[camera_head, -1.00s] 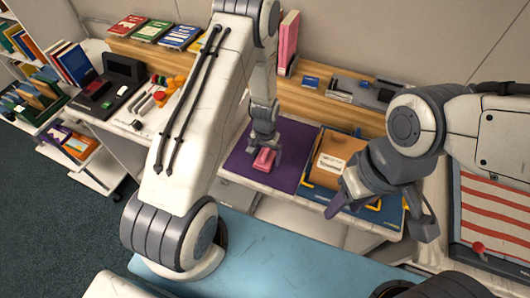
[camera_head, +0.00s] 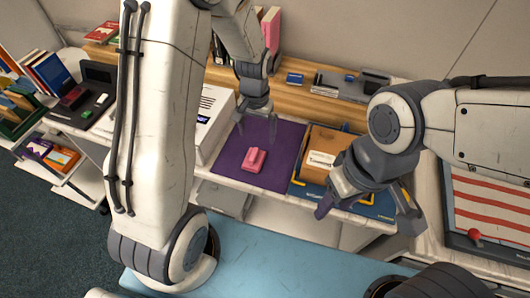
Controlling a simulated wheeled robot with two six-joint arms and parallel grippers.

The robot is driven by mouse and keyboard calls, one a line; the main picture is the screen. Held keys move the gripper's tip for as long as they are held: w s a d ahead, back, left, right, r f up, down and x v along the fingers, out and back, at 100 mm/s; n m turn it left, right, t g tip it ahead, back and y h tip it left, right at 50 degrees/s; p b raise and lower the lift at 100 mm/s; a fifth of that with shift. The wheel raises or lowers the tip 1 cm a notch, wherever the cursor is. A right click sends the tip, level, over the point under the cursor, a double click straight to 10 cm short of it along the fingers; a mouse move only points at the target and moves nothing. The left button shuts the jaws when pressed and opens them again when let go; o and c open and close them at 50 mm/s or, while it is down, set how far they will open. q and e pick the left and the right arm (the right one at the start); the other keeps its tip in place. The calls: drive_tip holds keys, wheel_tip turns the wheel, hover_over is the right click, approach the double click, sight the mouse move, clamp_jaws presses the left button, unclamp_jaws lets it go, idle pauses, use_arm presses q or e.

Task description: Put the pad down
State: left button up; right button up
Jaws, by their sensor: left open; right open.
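The pink pad (camera_head: 254,160) lies on the purple mat (camera_head: 283,174) on the desk, with nothing holding it. My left gripper (camera_head: 258,135) is open and empty, with its fingers pointing down above and behind the pad, apart from it. My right gripper (camera_head: 362,214) is open and empty over the front right of the desk, in front of a brown box with a white label (camera_head: 321,158). The box stands on a blue mat (camera_head: 374,206) with yellow markings, partly covered by my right gripper.
A white box (camera_head: 212,115) stands left of the purple mat, partly behind my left arm. A wooden ledge (camera_head: 290,98) with pink books (camera_head: 271,32) runs along the back. A red-and-white striped panel (camera_head: 487,211) lies at the right.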

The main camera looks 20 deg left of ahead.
use_arm(q)
drive_tip(key=s+d+r+m, duration=0.2)
drive_tip(key=s+d+r, duration=0.3)
drive_tip(key=d+r, duration=0.2)
drive_tip(key=s+d+r+m, duration=0.2)
drive_tip(key=s+r, duration=0.1)
drive_tip(key=s, duration=0.5)
drive_tip(key=s+d+r+m+h, duration=0.1)
drive_tip(key=s+d+r+m, duration=0.1)
drive_tip(key=s, duration=0.7)
drive_tip(key=shift+s+d+r, duration=0.25)
drive_tip(key=shift+d+r, duration=0.35)
drive_tip(key=shift+r, duration=0.15)
